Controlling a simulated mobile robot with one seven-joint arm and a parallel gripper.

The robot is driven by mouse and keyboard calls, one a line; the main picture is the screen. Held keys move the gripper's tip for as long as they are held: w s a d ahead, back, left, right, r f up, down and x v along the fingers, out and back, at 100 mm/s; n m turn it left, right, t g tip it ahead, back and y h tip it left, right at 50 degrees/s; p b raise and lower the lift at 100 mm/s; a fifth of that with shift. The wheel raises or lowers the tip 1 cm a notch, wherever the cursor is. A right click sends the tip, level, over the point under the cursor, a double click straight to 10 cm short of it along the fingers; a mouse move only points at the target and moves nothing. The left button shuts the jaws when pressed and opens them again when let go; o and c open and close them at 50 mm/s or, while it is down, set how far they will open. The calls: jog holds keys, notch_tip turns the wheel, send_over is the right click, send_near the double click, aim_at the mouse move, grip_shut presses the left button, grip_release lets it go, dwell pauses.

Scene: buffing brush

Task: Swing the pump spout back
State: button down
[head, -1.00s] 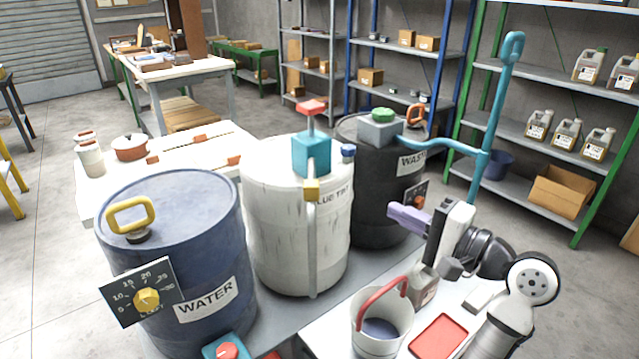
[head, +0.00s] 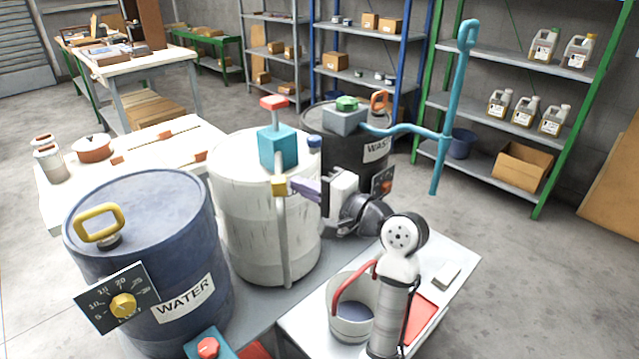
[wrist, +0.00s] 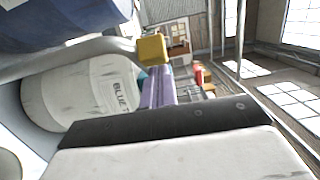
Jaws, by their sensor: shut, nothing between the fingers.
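A teal pump (head: 278,147) with a red top sits on the white drum (head: 240,180). Its grey spout (head: 284,235) comes out at a yellow block (head: 279,186) and hangs down the drum's front. The yellow block also shows in the wrist view (wrist: 152,48), with the grey pipe (wrist: 75,57) running left from it. My gripper (head: 297,187) has purple fingers, shut and empty, with the tips just right of the yellow block. In the wrist view the fingers (wrist: 160,88) point at the block; I cannot tell whether they touch it.
A blue WATER drum (head: 145,240) stands left of the white drum, a black drum (head: 345,150) behind right. A long teal pipe (head: 452,110) sticks out right from the black drum's top. A bucket with a red handle (head: 352,305) stands below my arm.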

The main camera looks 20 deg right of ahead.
dwell(0.3)
jog(key=w+a+p, duration=0.1)
jog(key=a+p, duration=0.1)
jog(key=a, duration=0.4)
jog(key=shift+w, duration=0.15)
jog(key=shift+a, duration=0.15)
